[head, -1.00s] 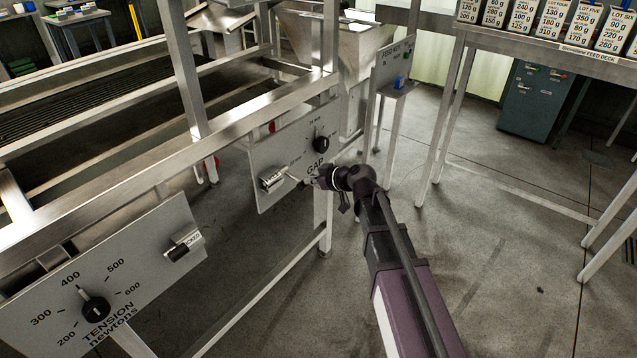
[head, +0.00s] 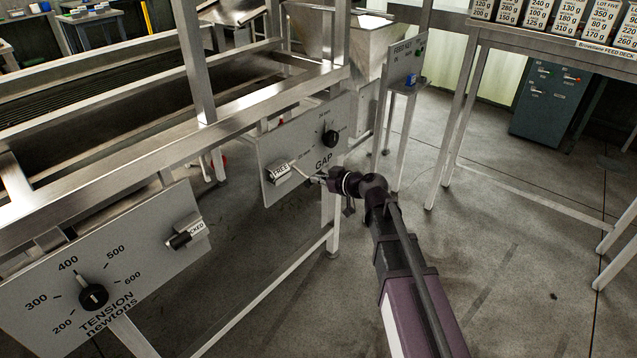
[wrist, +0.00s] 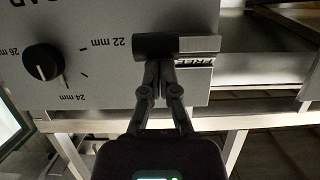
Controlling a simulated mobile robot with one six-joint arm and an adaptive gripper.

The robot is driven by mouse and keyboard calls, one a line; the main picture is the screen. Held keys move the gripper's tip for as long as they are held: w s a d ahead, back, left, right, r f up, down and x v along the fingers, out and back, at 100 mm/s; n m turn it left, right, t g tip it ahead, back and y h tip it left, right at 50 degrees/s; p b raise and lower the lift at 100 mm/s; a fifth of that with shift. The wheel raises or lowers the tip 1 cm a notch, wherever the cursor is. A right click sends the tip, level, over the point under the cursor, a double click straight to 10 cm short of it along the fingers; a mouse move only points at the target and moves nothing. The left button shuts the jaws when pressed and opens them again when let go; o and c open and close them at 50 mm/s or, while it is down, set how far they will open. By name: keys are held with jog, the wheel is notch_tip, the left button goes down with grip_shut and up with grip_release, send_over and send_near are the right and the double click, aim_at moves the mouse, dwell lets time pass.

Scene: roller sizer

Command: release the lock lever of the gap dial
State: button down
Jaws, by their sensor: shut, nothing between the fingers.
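The gap panel (head: 300,150) is a grey plate with a black gap dial (head: 331,139) at its upper right. The lock lever (head: 280,173) is at the panel's lower left, and its label plate reads FREE. In the wrist view, which is upside down, the lever's black handle (wrist: 155,46) lies level, with the FREE plate partly visible beside it. In the wrist view my gripper's fingertips (wrist: 158,68) are together, empty, at the handle's edge. I cannot tell whether they touch it.
A tension panel (head: 110,265) with its own dial (head: 93,297) and a lock lever (head: 186,233) labelled LOCKED stands nearer, at left. A steel frame rail (head: 150,160) runs above both panels. A feed key post (head: 405,65) stands behind. The floor at right is open.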

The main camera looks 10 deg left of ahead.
jog(key=shift+w+a+f+b, duration=0.15)
jog(key=shift+f+b, duration=0.8)
jog(key=shift+f, duration=0.05)
jog(key=shift+w+a+f+b, duration=0.15)
jog(key=shift+f+b, duration=0.75)
jog(key=shift+f, duration=0.1)
jog(key=shift+r, duration=0.1)
jog(key=f+p+v, duration=0.1)
jog(key=p+v, duration=0.2)
jog(key=v, duration=1)
jog(key=shift+d+f, duration=0.25)
